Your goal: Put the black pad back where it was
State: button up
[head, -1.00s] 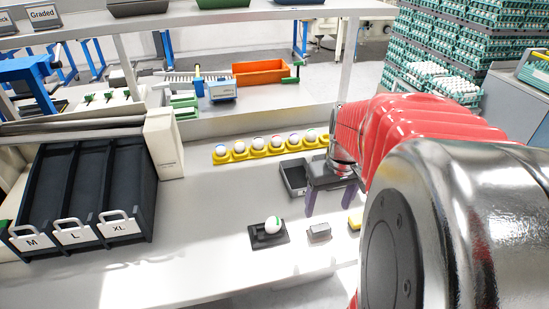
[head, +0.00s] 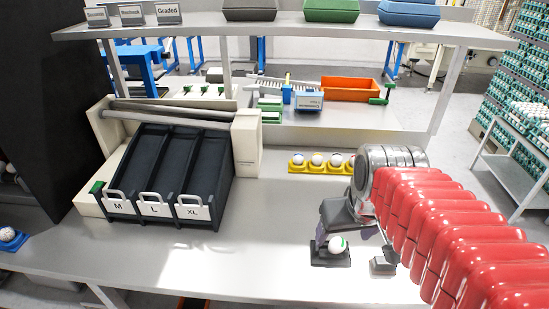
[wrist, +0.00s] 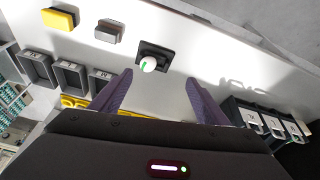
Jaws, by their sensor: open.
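A black square pad (head: 318,257) lies on the white bench with a white egg (head: 337,244) on it; the egg has a green mark. In the wrist view the pad (wrist: 168,50) and the egg (wrist: 147,65) show just beyond my fingertips, with the egg nearer the left finger. My gripper (wrist: 159,77) is open, with two purple fingers apart and nothing between them. In the head view my gripper (head: 357,243) is close above the pad and hides part of it. Whether the fingers touch anything I cannot tell.
A grey block (head: 382,266) and a yellow block (wrist: 60,18) lie beside the pad. Several grey trays (wrist: 36,68) and a yellow egg rack (head: 297,168) are behind. The black M, L, XL chutes (head: 177,180) stand left. The bench front between chutes and pad is clear.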

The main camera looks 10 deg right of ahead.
jog(key=s+a+r+n+t, duration=0.1)
jog(key=s+a, duration=0.2)
jog(key=a, duration=0.4)
jog(key=shift+a+r+t+y, duration=0.15)
jog(key=shift+r+t+y, duration=0.15)
jog(key=shift+r+y, duration=0.1)
jog(key=shift+c, duration=0.2)
